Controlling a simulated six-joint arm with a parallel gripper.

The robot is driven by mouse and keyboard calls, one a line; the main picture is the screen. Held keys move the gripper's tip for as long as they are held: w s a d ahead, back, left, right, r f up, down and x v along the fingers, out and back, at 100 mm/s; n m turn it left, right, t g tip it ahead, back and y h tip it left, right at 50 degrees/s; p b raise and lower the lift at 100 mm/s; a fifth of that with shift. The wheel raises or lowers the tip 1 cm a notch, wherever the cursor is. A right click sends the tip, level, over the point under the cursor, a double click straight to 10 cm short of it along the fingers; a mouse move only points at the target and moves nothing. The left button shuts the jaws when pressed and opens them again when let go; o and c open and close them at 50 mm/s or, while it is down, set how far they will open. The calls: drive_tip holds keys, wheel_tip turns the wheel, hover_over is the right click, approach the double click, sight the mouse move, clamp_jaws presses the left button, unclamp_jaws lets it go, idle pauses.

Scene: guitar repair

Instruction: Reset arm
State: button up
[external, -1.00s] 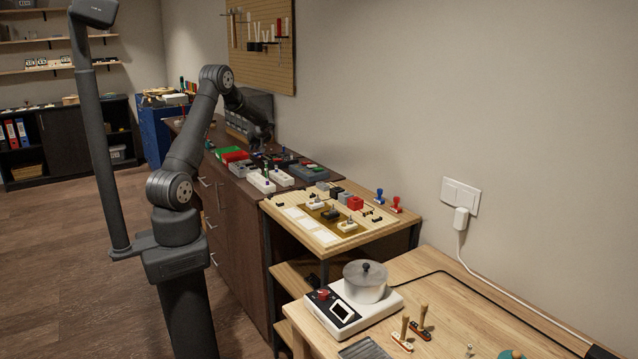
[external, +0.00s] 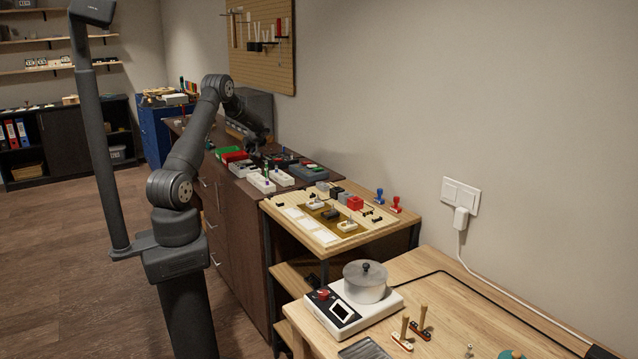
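My arm stands at the left of the external view and reaches over the dark brown cabinet (external: 243,215). My gripper (external: 254,150) is at the far end of the arm, above the back part of the cabinet top, near small dark items. It is dark, small and partly lost against the things behind it. I cannot tell whether its fingers are open or shut, or whether it holds anything.
White blocks (external: 262,183) and red and green boxes (external: 232,155) crowd the cabinet top. A wooden board (external: 285,222) with small parts stands nearer. A white scale-like device (external: 345,318) bears a lidded pot (external: 365,283). A pegboard (external: 262,45) hangs on the wall. The floor at left is clear.

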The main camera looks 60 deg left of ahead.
wheel_tip(320, 180, down, 2)
drive_tip(key=shift+f, duration=0.2)
drive_tip(key=v, duration=1.2)
drive_tip(key=x, duration=1.2)
drive_tip(key=shift+a+f, duration=0.1)
drive_tip(key=shift+f, duration=0.15)
wheel_tip(320, 180, up, 4)
drive_tip(key=shift+r, duration=0.2)
drive_tip(key=w+d+r, duration=0.4)
drive_tip(key=d+r, duration=0.3)
drive_tip(key=d, duration=0.5)
drive_tip(key=w+d+m+t+h, duration=0.2)
drive_tip(key=w+d+m, duration=0.3)
drive_tip(key=d, duration=1.3)
drive_tip(key=w+d+r+m+t+h, duration=0.1)
drive_tip(key=w+d+m, duration=0.4)
drive_tip(key=d, duration=1.3)
drive_tip(key=w+d+r+m+t+h, duration=0.1)
drive_tip(key=w+d+m+t+h, duration=0.3)
drive_tip(key=d, duration=1.4)
drive_tip(key=w+m+t, duration=0.1)
drive_tip(key=w, duration=0.3)
drive_tip(key=shift+w+t, duration=0.2)
drive_tip(key=shift+t, duration=0.1)
